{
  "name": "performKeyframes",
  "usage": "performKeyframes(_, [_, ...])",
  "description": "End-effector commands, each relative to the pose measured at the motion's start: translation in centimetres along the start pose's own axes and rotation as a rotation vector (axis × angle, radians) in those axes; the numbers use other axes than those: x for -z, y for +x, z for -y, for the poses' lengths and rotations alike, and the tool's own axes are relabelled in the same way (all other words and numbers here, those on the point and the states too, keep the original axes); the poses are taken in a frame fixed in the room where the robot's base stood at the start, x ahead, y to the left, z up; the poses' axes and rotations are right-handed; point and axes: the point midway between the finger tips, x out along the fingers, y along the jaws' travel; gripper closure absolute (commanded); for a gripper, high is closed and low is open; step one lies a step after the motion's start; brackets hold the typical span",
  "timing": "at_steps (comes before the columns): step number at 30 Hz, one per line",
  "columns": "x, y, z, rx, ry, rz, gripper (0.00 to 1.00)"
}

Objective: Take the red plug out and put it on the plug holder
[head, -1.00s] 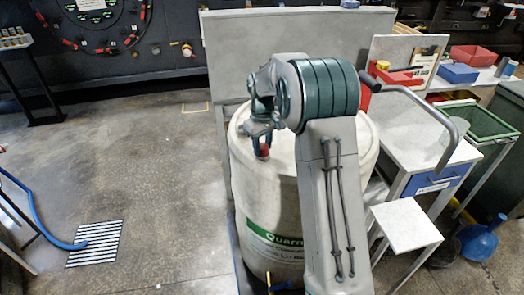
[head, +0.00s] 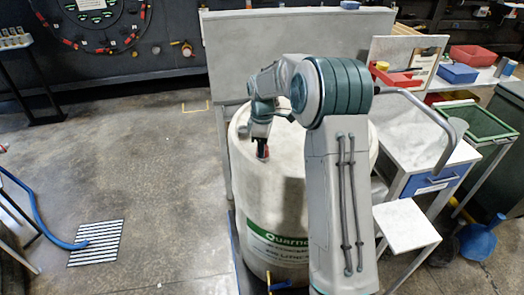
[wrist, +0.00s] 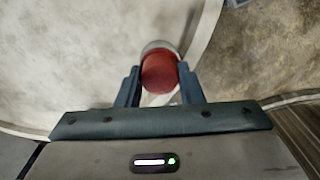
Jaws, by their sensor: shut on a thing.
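The red plug (head: 263,153) is at the left part of the top of the large white barrel (head: 285,195). In the wrist view the plug (wrist: 160,73) sits between my two fingers, with a pale rim along its far side. My gripper (head: 262,146) points down and is shut on the plug; its fingers also show in the wrist view (wrist: 158,70). Whether the plug is still seated in the barrel or just clear of it I cannot tell. I cannot pick out the plug holder for certain.
A grey panel (head: 300,50) stands behind the barrel. To the right are a small cart (head: 425,150) with a curved handle and a white stool (head: 404,222). Open floor (head: 140,180) lies to the left, with a blue hose (head: 35,225).

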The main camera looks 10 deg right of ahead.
Motion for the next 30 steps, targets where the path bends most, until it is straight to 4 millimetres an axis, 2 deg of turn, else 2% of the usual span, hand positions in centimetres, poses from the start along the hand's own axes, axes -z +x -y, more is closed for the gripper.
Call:
performKeyframes(4, [-0.07, 0.12, 0.09, 0.005, -0.097, 0.002, 0.9])
performKeyframes(11, [-0.03, 0.18, 0.1, 0.004, -0.11, 0.002, 0.9])
performKeyframes(12, [-0.03, 0.18, 0.1, 0.004, -0.109, 0.002, 0.61])
performKeyframes(14, [-0.03, 0.17, 0.1, 0.004, -0.108, 0.002, 0.44])
performKeyframes(15, [-0.03, 0.15, 0.09, 0.004, -0.108, 0.001, 0.41])
performKeyframes(20, [-0.02, 0.09, 0.05, 0.002, -0.107, 0.001, 0.41])
performKeyframes(21, [-0.03, 0.08, 0.05, 0.002, -0.107, 0.001, 0.44])
performKeyframes(30, [-0.01, 0.05, 0.02, 0.001, -0.089, 0.001, 0.44])
